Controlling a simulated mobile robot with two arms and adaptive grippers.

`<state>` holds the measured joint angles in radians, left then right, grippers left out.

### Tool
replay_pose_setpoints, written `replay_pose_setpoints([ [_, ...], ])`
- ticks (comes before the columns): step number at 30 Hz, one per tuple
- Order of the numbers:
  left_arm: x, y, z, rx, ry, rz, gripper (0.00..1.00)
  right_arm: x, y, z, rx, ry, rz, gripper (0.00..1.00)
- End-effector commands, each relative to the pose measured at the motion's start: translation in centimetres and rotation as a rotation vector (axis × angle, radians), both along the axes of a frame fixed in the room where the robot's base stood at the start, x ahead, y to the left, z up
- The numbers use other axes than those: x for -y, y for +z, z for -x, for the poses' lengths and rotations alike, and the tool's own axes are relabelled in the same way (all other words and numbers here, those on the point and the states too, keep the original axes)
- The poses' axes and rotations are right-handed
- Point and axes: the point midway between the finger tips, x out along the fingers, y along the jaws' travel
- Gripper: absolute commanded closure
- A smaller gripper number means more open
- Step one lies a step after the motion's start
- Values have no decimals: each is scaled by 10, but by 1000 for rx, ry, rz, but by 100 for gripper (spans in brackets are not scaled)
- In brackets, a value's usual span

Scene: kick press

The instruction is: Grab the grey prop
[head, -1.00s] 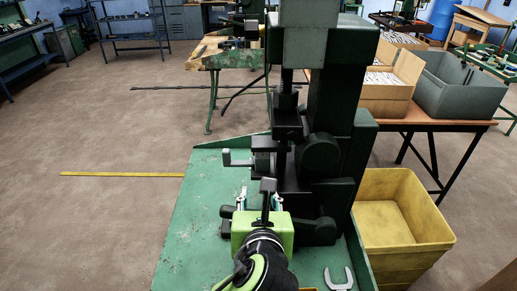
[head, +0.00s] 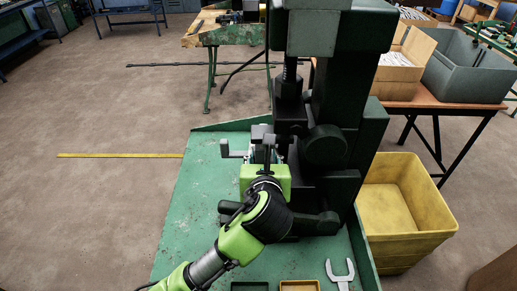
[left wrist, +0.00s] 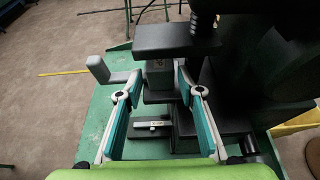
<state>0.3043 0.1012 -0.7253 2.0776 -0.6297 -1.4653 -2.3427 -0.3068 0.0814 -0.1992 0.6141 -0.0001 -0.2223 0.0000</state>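The grey prop (left wrist: 158,74) looks like the upright grey block between the press's upper and lower black plates in the left wrist view. A grey bar with an upright round end (left wrist: 98,69) sticks out to its left; I cannot tell if the two are joined. The bar also shows in the head view (head: 226,150). My left gripper (left wrist: 158,70) is open, its teal-padded fingers on either side of the block, with gaps showing. In the head view my left gripper (head: 263,152) is at the press, its fingers mostly hidden. My right gripper is not in view.
The black press (head: 345,110) rises right beside my left gripper. The green bench (head: 192,215) is bare at left and carries an open-ended spanner (head: 340,272) and two small trays at the front. A yellow bin (head: 408,245) stands at right.

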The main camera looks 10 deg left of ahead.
Motion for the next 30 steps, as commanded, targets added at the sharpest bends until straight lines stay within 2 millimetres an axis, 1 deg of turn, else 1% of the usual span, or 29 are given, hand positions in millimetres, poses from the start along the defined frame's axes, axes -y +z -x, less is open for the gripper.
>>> replay_pose_setpoints([
  [1,-2,-1,-6,0,2,-2,65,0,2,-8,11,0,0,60],
  [4,-5,-8,-21,-3,2,-3,65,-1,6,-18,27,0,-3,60],
  [9,-9,-16,-41,0,1,-2,65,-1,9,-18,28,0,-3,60],
  [12,-10,-19,-45,-1,1,0,65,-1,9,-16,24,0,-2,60],
  [18,-9,-19,-45,0,0,0,65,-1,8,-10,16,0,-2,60],
  [19,-9,-19,-45,0,0,0,70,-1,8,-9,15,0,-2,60],
  [22,-9,-19,-45,0,0,0,96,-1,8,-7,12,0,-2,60],
  [23,-9,-19,-45,0,0,0,100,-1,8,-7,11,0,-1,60],
  [30,-9,-17,-46,4,-1,0,100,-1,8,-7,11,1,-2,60],
])
